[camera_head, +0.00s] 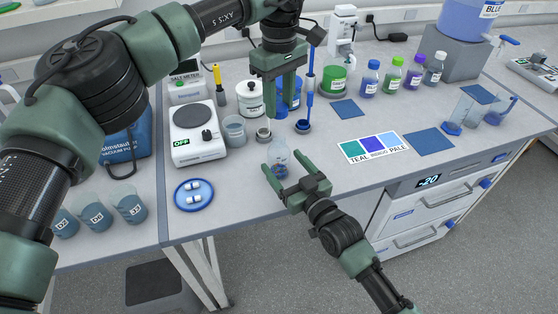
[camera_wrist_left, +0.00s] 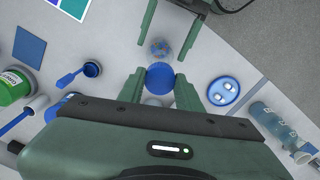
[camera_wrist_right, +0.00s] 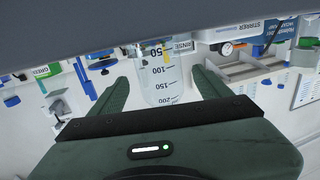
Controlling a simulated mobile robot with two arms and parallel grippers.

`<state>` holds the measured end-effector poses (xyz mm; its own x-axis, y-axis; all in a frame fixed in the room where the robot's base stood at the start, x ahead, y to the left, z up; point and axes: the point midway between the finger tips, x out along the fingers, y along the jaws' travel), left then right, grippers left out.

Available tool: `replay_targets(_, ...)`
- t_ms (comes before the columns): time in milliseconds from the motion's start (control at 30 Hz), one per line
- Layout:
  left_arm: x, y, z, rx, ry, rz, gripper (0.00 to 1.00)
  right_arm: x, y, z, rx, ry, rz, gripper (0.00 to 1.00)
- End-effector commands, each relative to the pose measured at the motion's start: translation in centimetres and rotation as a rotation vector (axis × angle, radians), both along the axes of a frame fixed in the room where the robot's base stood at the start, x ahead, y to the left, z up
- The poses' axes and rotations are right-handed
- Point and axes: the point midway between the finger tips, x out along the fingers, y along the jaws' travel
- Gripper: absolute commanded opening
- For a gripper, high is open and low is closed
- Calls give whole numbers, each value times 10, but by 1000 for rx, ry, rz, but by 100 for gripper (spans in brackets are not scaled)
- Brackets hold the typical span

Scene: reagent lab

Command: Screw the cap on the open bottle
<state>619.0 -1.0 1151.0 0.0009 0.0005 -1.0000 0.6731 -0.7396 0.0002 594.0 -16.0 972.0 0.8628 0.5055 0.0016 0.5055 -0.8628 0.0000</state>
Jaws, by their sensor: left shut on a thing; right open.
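The open bottle (camera_head: 279,160) is clear, with volume marks, and stands near the bench's front edge. It also shows in the left wrist view (camera_wrist_left: 160,48) and the right wrist view (camera_wrist_right: 160,80). My right gripper (camera_head: 289,168) is open, with its fingers on either side of the bottle. In the right wrist view, gaps show between the bottle and the fingers. My left gripper (camera_head: 283,116) points down behind the bottle and above the bench. It is shut on a round blue cap (camera_wrist_left: 160,77), which is apart from the bottle.
A balance (camera_head: 196,135) and a blue dish (camera_head: 193,195) stand left of the bottle. A small jar (camera_head: 263,132) and a blue pot with a rod (camera_head: 303,127) stand behind it. The colour card (camera_head: 374,147) lies right. Clear bench lies right of the bottle.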

Motion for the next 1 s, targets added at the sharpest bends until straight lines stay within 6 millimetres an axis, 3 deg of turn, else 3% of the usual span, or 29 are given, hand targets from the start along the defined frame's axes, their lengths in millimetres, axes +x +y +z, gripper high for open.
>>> replay_targets(100, 0, 0, 0, 0, 0, 0, 0, 19, 12, 1, 1, -1, 1, 78)
replay_targets(300, 0, 0, 0, 0, 0, 0, 0, 40, 23, 0, -1, -1, 0, 78)
replay_targets(733, 0, 0, 0, 0, 0, 0, 0, 46, 28, 0, -1, 0, 0, 78)
replay_targets(767, 0, 0, 0, 0, 0, 0, 0, 46, 28, 0, -1, 0, 0, 72)
replay_targets(1000, 0, 0, 0, 0, 0, 0, 0, 46, 27, 0, -1, 0, 0, 6)
